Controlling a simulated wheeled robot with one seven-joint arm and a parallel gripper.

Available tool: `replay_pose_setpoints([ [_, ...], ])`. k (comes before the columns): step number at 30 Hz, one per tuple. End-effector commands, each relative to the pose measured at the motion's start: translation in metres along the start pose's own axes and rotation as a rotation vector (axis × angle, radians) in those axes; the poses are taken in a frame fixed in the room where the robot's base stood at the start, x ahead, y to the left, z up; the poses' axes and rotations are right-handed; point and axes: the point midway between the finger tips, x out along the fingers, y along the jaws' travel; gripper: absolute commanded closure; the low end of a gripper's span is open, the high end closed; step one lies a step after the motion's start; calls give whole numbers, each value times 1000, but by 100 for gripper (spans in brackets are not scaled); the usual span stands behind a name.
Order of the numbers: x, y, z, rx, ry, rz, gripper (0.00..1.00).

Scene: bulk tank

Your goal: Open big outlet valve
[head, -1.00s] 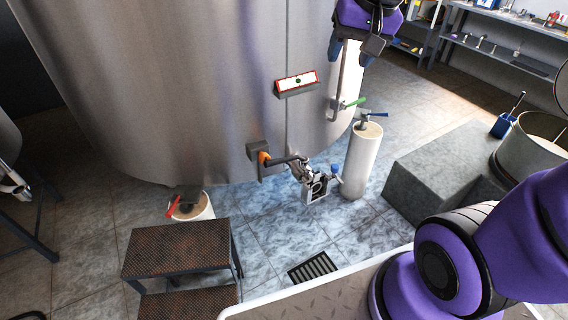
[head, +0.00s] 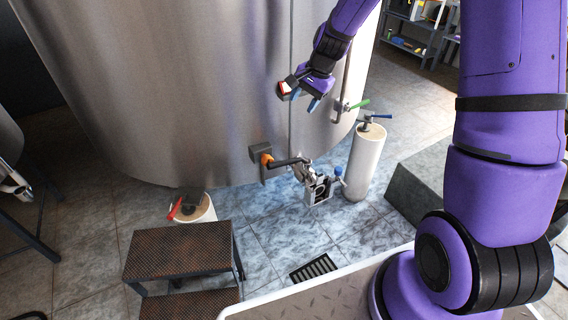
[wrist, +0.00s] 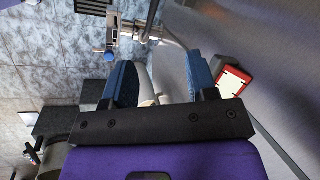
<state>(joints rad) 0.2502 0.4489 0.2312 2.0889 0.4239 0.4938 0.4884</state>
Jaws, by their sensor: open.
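The outlet fitting (head: 317,189) is a metal pipe assembly low at the front of the tank, with a small blue knob (head: 338,170) at its right. A dark lever with an orange part (head: 266,160) is just left of it, lying nearly level beside a grey block on the tank wall. I cannot tell for certain which part is the big valve's handle. My gripper (head: 305,101) is open and empty, in front of the tank wall, above and apart from the fitting. In the wrist view the fitting (wrist: 125,30) lies beyond the blue fingers (wrist: 160,78).
A red-framed sign (wrist: 232,82) on the tank is close beside my gripper. A green-handled valve (head: 358,104) and a white cylinder with a blue handle (head: 367,160) stand right. Steps (head: 178,250) stand front left; a floor drain (head: 312,268) lies in front.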

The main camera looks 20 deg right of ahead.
Motion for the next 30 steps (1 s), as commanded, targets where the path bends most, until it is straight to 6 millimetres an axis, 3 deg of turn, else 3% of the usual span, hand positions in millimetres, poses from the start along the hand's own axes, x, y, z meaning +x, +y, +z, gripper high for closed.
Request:
replay_pose_setpoints([
  [3, 37, 2, -14, 89, -33, -2, 47],
  [15, 151, 18, -47, 390, -116, -9, 47],
  [20, 178, 24, -51, 462, -134, -9, 47],
  [30, 208, 26, -50, 494, -142, -7, 47],
])
